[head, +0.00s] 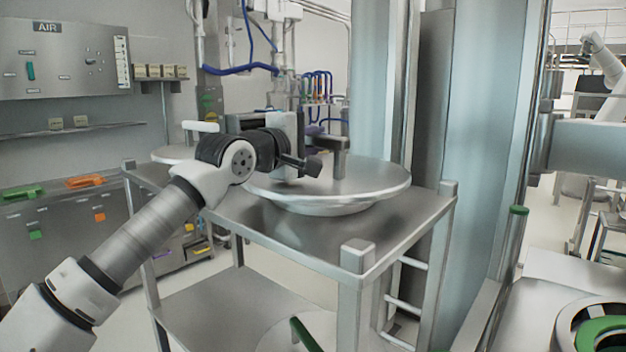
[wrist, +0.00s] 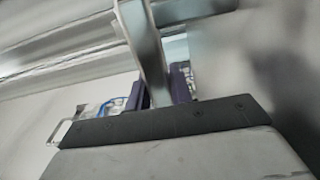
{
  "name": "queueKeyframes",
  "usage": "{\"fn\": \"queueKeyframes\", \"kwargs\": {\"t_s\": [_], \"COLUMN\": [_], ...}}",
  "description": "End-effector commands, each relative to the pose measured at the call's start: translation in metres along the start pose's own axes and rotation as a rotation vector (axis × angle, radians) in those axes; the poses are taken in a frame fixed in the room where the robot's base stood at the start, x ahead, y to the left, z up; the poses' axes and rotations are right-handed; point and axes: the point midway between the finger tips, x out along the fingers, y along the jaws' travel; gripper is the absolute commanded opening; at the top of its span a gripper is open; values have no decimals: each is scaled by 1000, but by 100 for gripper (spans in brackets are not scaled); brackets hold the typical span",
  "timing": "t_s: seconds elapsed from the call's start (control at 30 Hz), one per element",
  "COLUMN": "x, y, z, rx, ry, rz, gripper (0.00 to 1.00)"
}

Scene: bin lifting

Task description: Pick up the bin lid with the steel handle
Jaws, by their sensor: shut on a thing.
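A round steel bin lid (head: 365,185) is at the top of a steel cart. Its steel handle (head: 341,146) stands up from the middle of the lid. My gripper (head: 304,163) is at the handle, just above the lid's surface. In the wrist view the handle (wrist: 150,58) runs up between the two dark fingers of my gripper (wrist: 163,88), which are shut on it. The lid looks level. I cannot tell whether its underside touches the cart top. The gripper body hides part of the handle and the lid's back left.
The steel cart (head: 285,232) has raised corner posts and a lower shelf. Another round steel piece (head: 172,154) is at its far left. A large steel column (head: 378,80) stands close behind the lid. A wall bench with orange and green items (head: 85,181) is at left.

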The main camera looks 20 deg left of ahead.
Motion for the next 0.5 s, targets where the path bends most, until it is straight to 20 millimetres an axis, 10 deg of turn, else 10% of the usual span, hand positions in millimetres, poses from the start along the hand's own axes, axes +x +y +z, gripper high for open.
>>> {"fn": "queueKeyframes", "kwargs": {"t_s": [0.5], "x": [-1], "y": [5], "z": [1], "rx": [2], "ry": [0], "rz": [11], "gripper": [0]}}
